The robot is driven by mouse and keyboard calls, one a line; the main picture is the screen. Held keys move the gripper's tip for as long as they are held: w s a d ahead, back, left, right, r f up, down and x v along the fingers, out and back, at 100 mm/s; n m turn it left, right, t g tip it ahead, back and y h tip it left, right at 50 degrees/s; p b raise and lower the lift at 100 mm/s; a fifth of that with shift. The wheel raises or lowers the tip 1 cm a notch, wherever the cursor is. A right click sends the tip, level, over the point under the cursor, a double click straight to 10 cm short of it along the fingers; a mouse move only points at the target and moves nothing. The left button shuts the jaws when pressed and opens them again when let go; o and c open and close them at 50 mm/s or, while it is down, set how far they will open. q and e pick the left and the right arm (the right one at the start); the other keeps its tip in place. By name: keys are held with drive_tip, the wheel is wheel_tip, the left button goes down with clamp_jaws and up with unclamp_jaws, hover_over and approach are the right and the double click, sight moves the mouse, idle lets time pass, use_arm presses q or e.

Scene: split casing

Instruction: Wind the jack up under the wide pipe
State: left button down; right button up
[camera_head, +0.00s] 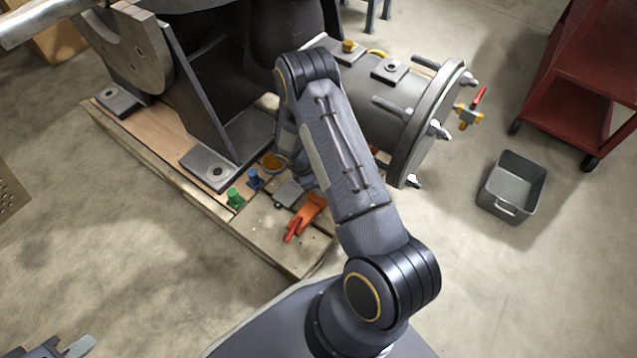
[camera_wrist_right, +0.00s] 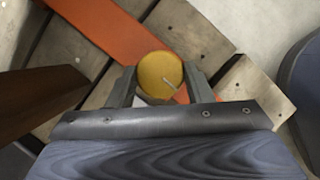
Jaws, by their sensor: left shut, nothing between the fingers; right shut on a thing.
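The wide pipe (camera_head: 395,105) is a grey cylinder with a bolted end flange, at the upper right of the head view. My right arm crosses in front of it and hides the space below its near side. In the right wrist view my right gripper (camera_wrist_right: 160,88) is shut on a round yellow knob (camera_wrist_right: 158,72), with a finger on each side. I cannot tell from these frames whether the knob belongs to the jack; no whole jack shows. My left gripper (camera_head: 72,349) is at the bottom left of the head view, shut and empty, far from the pipe.
A wooden pallet (camera_head: 265,233) carries green (camera_head: 235,199) and blue (camera_head: 255,180) small parts and an orange tool (camera_head: 306,214) with a red handle. A grey bin (camera_head: 512,187) and a red cart (camera_head: 580,85) stand right. An orange strip (camera_wrist_right: 125,32) lies behind the knob.

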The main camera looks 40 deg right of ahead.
drive_tip(key=o, duration=1)
drive_tip(key=p+v, duration=0.3)
drive_tip(key=v, duration=0.4)
drive_tip(key=shift+r, duration=0.3)
drive_tip(key=shift+w+a, duration=0.1)
